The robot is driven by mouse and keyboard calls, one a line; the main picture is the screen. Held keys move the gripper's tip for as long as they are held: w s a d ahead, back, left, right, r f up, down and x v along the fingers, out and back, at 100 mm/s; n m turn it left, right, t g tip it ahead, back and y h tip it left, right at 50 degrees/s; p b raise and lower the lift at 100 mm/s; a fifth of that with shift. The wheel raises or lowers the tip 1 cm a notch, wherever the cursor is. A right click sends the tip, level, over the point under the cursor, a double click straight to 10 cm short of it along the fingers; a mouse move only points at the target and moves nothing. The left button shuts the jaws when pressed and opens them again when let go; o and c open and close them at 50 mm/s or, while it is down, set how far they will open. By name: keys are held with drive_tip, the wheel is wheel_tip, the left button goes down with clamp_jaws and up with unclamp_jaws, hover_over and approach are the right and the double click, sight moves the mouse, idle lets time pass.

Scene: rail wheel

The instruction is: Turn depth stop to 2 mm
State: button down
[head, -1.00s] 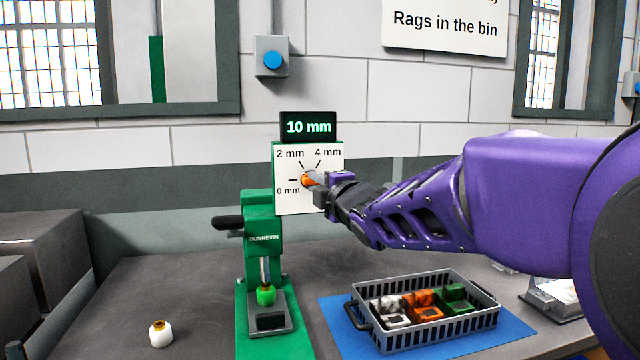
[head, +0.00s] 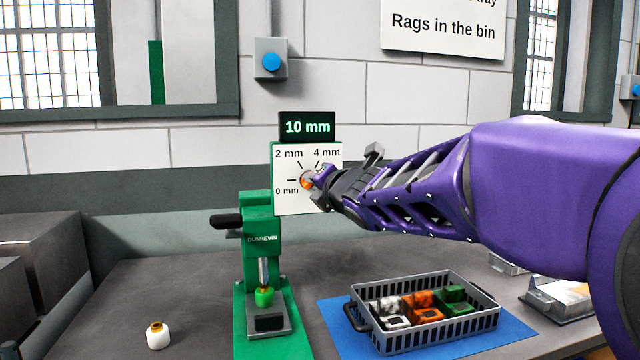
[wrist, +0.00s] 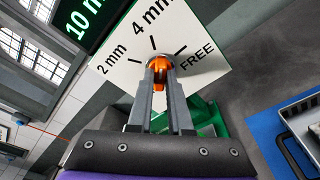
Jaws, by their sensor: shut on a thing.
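The depth stop is an orange knob (head: 307,182) on a white dial plate (head: 291,201) on top of the green press (head: 262,232). The plate shows marks for 0 mm, 2 mm and 4 mm, and the wrist view also shows a FREE mark. The display (head: 307,127) above the plate reads 10 mm. My gripper (head: 316,178) is at the dial, coming from the right, and hides part of the knob and plate. In the wrist view my gripper (wrist: 160,82) is shut on the orange knob (wrist: 159,70). The knob's exact pointing direction is hard to tell.
A grey crate (head: 425,340) with several coloured blocks stands on a blue mat (head: 338,340) at the right. A small white and yellow piece (head: 158,336) lies on the dark bench at the left. A black handle (head: 226,221) sticks out left from the press.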

drive_tip(key=shift+n, duration=0.5)
drive_tip(key=shift+r+n+h, duration=0.1)
drive_tip(key=shift+n+h, duration=0.3)
drive_tip(key=shift+n, duration=1.6)
drive_tip(key=c, duration=0.7)
unclamp_jaws()
